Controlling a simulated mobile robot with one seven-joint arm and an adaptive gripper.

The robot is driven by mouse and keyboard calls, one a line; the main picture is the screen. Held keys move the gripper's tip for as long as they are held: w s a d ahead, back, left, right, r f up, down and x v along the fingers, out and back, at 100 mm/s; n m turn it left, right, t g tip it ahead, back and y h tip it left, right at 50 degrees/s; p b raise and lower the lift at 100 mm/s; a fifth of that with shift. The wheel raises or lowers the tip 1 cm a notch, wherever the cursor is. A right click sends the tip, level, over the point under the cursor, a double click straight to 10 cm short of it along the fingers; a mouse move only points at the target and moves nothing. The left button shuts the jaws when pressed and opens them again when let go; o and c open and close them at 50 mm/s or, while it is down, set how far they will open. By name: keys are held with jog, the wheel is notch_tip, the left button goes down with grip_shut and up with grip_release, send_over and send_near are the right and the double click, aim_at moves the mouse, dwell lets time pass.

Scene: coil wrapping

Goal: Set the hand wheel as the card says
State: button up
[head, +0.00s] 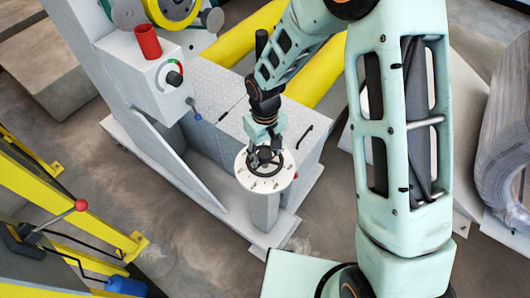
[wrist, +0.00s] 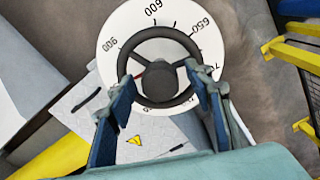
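The dark hand wheel (wrist: 160,32) sits over a round white dial (wrist: 114,24) in the wrist view. The dial's 600 and 650 can be read; other numbers are partly covered or unclear. In the head view the wheel (head: 264,173) and dial (head: 249,183) top a grey post. My gripper (wrist: 158,80) is at the wheel, its two blue fingers apart, one on each side of the hub and overlapping the rim. Whether they touch the rim is unclear. I cannot make out a card.
A grey machine housing (head: 215,85) stands behind the post, with a red cup-like part (head: 147,42) and a black knob (head: 174,78). Yellow rails (head: 238,38) run behind. A yellow frame (head: 30,165) with a red-knobbed lever (head: 81,205) is at left. A large coil (head: 507,130) stands at right.

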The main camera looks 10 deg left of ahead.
aim_at(266, 154)
jog(key=shift+r, duration=0.1)
notch_tip(266, 154, up, 12)
dwell(0.6)
jog(key=shift+d, duration=0.1)
dwell(0.3)
